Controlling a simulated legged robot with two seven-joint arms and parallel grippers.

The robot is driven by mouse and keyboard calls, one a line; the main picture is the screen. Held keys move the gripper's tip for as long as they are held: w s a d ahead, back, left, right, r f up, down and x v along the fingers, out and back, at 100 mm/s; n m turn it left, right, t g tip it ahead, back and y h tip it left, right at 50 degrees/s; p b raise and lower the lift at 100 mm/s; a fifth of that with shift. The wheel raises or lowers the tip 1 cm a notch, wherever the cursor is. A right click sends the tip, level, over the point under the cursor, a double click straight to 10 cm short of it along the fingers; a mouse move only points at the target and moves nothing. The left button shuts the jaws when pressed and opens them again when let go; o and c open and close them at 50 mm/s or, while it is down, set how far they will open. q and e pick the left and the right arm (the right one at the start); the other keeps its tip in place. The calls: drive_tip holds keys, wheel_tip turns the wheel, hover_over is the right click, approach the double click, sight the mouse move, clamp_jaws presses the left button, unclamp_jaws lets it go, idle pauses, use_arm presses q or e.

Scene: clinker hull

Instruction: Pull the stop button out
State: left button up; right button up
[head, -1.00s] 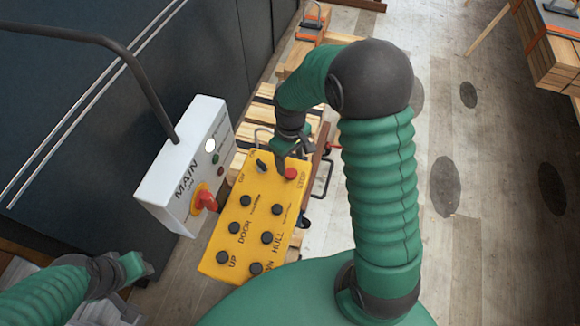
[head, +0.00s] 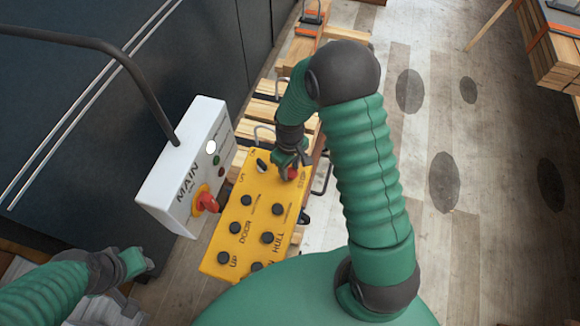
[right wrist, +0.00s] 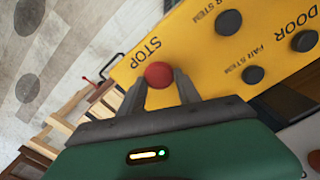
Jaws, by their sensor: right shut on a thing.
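The yellow control box (head: 257,222) hangs below the middle of the head view, with several black buttons and a red stop button (head: 292,174) at its upper right corner. My right gripper (head: 287,165) is at that corner, shut on the stop button. In the right wrist view the round red stop button (right wrist: 158,74) sits between the two fingertips, beside the word STOP. The fingers hide part of its sides. My left gripper (head: 138,263) is at the lower left, away from the box; its jaws are too small to read.
A white MAIN box (head: 180,180) with a red knob (head: 207,202) stands left of the yellow box. A dark bent pipe (head: 130,65) runs to it. Wooden slats (head: 268,108) lie behind.

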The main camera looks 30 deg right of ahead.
drive_tip(key=shift+d, duration=0.1)
drive_tip(key=shift+c, duration=1.2)
drive_tip(key=shift+s, duration=0.1)
clamp_jaws()
drive_tip(key=shift+r, duration=0.1)
drive_tip(key=shift+r+p, duration=0.4)
drive_tip(key=shift+r, duration=0.05)
drive_tip(key=o, duration=1.1)
unclamp_jaws()
drive_tip(key=shift+c, duration=0.2)
drive_tip(key=shift+o, duration=1.3)
